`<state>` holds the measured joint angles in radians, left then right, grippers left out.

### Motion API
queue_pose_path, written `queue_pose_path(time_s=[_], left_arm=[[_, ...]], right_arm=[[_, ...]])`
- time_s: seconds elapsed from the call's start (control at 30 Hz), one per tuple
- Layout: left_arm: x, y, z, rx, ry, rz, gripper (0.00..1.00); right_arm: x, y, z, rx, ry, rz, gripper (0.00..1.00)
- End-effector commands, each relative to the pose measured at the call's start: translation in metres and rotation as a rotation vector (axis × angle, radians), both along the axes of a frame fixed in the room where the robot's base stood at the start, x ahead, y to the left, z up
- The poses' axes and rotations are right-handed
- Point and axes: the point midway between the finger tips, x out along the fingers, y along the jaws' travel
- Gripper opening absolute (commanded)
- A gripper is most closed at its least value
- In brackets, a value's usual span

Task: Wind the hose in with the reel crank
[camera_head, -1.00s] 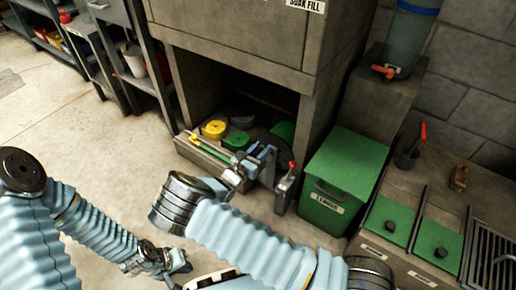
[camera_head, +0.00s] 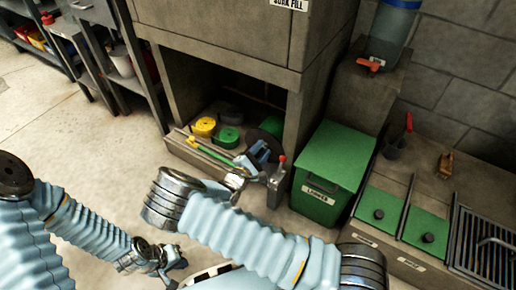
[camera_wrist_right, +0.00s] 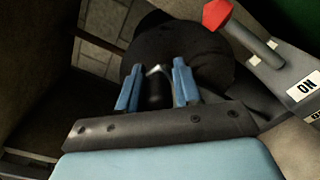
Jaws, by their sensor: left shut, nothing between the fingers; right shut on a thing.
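My right gripper (camera_head: 262,152) reaches into the low bay beside the grey lever post. In the right wrist view its blue fingers (camera_wrist_right: 157,88) are shut on a short dark grip with a bright metal end, seemingly the crank handle (camera_wrist_right: 155,92). Behind it is a dark round disc (camera_wrist_right: 180,48), seemingly the reel; in the head view a dark disc (camera_head: 271,127) shows behind the gripper. I cannot make out how much hose is out. My left gripper (camera_head: 176,264) is shut and empty, low over the floor.
A red-knobbed lever (camera_wrist_right: 228,22) marked ON stands close to the right gripper. Yellow (camera_head: 204,126) and green (camera_head: 228,137) coils lie in the bay. A green-lidded bin (camera_head: 332,165) stands to the right. The floor (camera_head: 95,145) at left is clear.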

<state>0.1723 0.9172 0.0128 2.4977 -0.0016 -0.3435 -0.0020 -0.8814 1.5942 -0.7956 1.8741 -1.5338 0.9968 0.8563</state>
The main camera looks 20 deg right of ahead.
Motion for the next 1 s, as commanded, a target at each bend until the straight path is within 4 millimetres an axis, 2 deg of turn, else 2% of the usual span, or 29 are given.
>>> queue_pose_path(time_s=[0.6,1.0], left_arm=[[0.0,0.0,-0.007,0.0,-0.002,0.001,0.0],[0.001,0.0,-0.013,0.001,-0.003,0.002,0.0]], right_arm=[[-0.013,-0.007,-0.018,0.359,-0.452,0.012,0.03],[-0.016,-0.01,-0.025,0.512,-0.654,0.014,0.03]])
